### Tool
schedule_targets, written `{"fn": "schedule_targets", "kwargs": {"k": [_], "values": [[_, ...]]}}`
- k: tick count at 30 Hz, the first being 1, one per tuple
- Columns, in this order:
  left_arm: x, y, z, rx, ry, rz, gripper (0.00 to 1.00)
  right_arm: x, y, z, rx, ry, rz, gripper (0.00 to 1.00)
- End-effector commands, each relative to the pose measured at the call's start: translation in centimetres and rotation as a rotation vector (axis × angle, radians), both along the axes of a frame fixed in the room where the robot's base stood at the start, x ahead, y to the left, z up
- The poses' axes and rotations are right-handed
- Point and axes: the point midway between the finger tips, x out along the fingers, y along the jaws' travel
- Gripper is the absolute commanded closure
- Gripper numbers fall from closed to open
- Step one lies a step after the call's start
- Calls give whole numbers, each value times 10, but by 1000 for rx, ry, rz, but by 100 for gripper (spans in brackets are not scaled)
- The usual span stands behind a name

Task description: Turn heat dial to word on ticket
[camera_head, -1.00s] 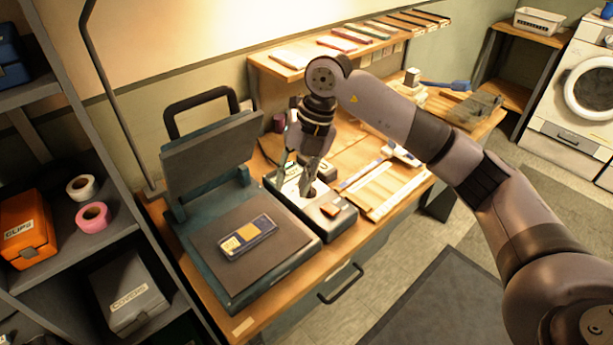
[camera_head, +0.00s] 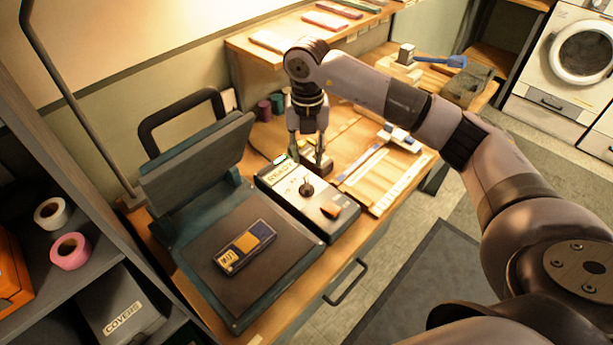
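The heat dial (camera_head: 306,188) is a small black knob on the pale top of a dark control box (camera_head: 290,205), right of the press. The box has a green-lit sign reading "READY" and an orange switch. The dial's words are too small to read. On the open press's dark pad (camera_head: 215,260) lies a blue and yellow piece (camera_head: 246,247) with a pale ticket (camera_head: 229,257); I cannot surely read its word. My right gripper (camera_head: 312,168) points down by the box's far end, behind the dial, fingers apart and empty. My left gripper is not in view.
The raised press lid (camera_head: 195,165) and its black handle stand left of the box. A wooden board (camera_head: 385,180) and a blue-handled tool (camera_head: 440,61) lie to the right. A shelf (camera_head: 270,57) runs above the bench. Tape rolls (camera_head: 70,250) sit on the left rack.

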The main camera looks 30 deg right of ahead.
Motion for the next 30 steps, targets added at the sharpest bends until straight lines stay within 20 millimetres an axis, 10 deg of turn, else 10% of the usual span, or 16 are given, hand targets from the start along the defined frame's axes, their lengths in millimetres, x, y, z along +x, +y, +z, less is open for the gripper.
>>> {"fn": "schedule_targets", "kwargs": {"k": [15, 30], "values": [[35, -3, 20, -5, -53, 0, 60, 0, 1, -91, 1, 2, 1, 70], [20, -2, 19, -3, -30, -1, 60, 0, 0, -99, 0, -1, 1, 77]]}}
